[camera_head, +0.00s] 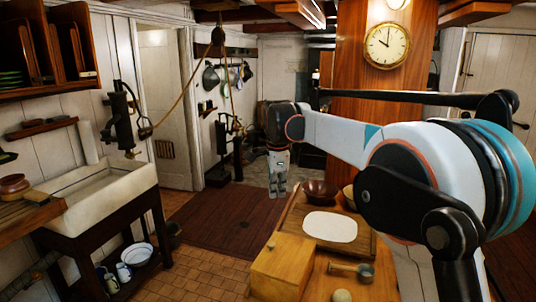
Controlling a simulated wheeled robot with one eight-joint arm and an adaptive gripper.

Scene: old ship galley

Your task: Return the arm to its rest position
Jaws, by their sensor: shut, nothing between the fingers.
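My arm reaches in from the right side of the head view and extends towards the middle. My gripper (278,188) hangs from the wrist, pointing down. It is shut with nothing in it. It shows in front of the floor beyond the far left edge of the wooden table (318,280), apart from the things on it.
The table carries a white board (330,227), a dark bowl (320,192), a wooden box (283,264) and a ladle (352,269). A sink (92,196) stands at left. A wooden pillar (353,58) with a clock (386,45) rises behind my arm. Floor between sink and table is clear.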

